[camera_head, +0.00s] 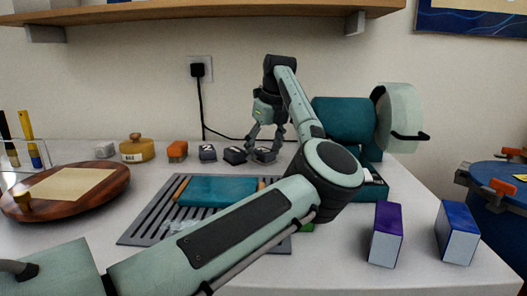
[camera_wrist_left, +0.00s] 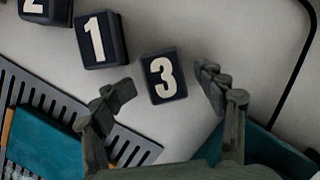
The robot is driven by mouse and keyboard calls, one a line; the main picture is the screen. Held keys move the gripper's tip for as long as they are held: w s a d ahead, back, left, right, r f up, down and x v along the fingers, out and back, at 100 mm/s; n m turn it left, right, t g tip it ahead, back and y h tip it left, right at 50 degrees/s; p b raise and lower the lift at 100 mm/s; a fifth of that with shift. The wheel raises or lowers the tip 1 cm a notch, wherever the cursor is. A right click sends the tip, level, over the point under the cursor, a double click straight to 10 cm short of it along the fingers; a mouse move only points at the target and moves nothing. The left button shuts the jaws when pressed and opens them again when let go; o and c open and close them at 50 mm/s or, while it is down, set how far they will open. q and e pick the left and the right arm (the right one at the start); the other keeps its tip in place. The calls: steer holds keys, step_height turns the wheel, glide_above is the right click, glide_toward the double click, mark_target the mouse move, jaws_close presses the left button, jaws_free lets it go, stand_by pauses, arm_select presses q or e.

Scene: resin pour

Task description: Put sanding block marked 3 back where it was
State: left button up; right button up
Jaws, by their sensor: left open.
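The sanding block marked 3 (camera_wrist_left: 164,76) is a dark block with a white numeral. In the left wrist view it lies between and slightly beyond the fingertips of my left gripper (camera_wrist_left: 165,86), apparently on the pale tabletop. The fingers are open, with a gap on either side of it. In the head view my left gripper (camera_head: 265,143) points down over this block (camera_head: 264,156), at the right end of the row. The sanding block marked 1 (camera_wrist_left: 101,39) is beside it to the left, and the block marked 2 (camera_wrist_left: 45,8) is further left, partly cut off. My right gripper is not visible.
A teal machine with a pale disc (camera_head: 344,120) stands right of my gripper. A purple box (camera_head: 386,235) and blue box (camera_head: 458,232) stand front right.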

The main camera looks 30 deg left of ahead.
arm_select(q)
steer(key=shift+r, duration=0.1)
steer(key=v, duration=1.2)
steer(key=shift+r, duration=0.1)
